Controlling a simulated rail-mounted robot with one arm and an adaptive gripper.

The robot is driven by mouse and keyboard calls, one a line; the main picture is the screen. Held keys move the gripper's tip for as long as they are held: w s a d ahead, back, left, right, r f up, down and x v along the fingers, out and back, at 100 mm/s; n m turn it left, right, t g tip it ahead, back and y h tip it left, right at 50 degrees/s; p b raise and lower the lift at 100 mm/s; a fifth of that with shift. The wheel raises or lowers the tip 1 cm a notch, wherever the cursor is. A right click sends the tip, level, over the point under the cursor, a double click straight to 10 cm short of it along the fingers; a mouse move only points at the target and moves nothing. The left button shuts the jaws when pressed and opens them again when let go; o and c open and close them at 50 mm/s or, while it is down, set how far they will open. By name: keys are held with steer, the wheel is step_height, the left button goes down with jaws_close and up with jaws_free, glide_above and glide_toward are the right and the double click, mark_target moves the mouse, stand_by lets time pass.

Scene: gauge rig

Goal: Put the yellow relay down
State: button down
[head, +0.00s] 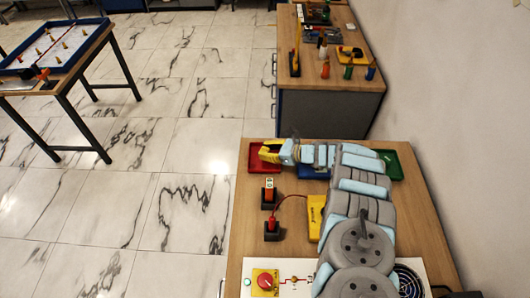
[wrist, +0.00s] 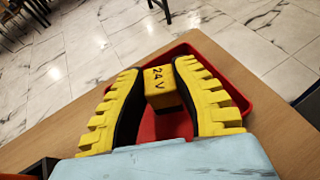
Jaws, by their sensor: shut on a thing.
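The yellow relay (wrist: 164,87), marked "24 V", sits between the yellow ribbed fingers of my gripper (wrist: 157,70) in the wrist view. My gripper is shut on it. The relay is over the red tray (wrist: 264,110); I cannot tell whether it touches the tray floor. In the head view my gripper (head: 268,152) is over the red tray (head: 258,169) at the back left of the near bench. The relay cannot be clearly told from the yellow fingers there.
A blue tray (head: 313,173) lies partly under my arm, and a green tray (head: 391,163) is at the right. A panel with a red button (head: 265,280) is in front.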

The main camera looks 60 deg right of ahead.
steer(key=shift+f, duration=0.55)
steer(key=shift+f, duration=0.2)
steer(key=c, duration=0.9)
jaws_free()
steer(key=shift+c, duration=0.2)
steer(key=shift+r, duration=0.1)
steer(key=shift+s+r, duration=0.15)
steer(key=shift+r, duration=0.05)
steer(key=v, duration=1.1)
steer(key=shift+s, duration=0.3)
